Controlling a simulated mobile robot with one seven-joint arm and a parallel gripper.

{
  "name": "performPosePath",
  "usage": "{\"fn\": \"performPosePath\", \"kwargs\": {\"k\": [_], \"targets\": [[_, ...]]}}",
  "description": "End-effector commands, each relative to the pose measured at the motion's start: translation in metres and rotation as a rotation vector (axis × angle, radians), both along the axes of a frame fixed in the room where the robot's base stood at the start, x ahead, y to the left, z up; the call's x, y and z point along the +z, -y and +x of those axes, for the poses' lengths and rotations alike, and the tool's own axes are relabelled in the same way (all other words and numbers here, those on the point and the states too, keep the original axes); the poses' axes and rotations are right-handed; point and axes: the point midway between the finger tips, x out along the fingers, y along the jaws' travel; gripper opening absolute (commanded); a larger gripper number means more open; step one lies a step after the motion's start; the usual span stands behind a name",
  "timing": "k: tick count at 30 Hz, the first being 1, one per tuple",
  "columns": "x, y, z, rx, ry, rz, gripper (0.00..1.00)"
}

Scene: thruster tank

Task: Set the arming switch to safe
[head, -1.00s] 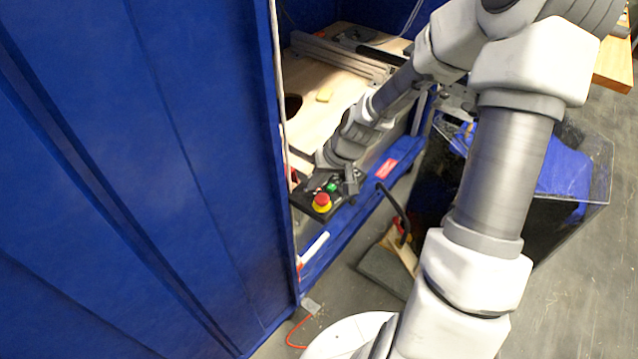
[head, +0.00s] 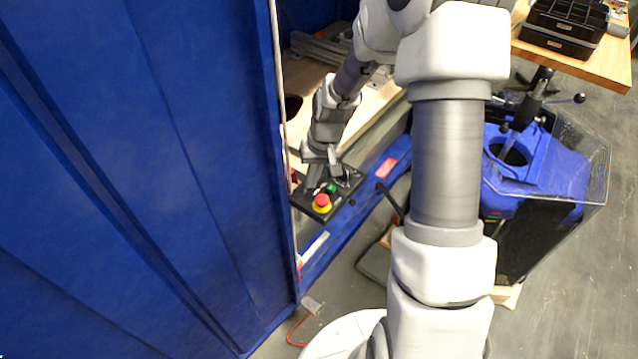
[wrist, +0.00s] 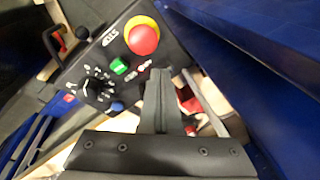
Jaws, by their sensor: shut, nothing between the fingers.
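The black control panel (head: 302,203) carries a red stop button (head: 321,201) on a yellow ring and a green button (head: 331,188). In the wrist view the panel also shows a black rotary dial (wrist: 97,88) with white marks around it and a blue button (wrist: 117,106). I cannot tell which control is the arming switch. Small markings by my fingertips are too blurred to read. My gripper (wrist: 159,76) is shut and empty, over the panel edge beside the green button. Its fingers hide part of that edge. I cannot tell if they touch the panel.
A blue curtain wall (head: 150,180) stands close on the left. A blue rail (head: 375,185) runs beside the panel. A dark plug or lever (wrist: 82,33) stands past the panel in the wrist view. A blue machine with a clear guard (head: 560,165) stands at right.

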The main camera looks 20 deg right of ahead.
Motion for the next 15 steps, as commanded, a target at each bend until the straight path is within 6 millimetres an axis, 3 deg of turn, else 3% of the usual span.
{"fn": "performPosePath", "kwargs": {"k": [15], "targets": [[0.0015, -0.0042, 0.0054, 0.002, -0.087, -0.063, 0.0]]}}
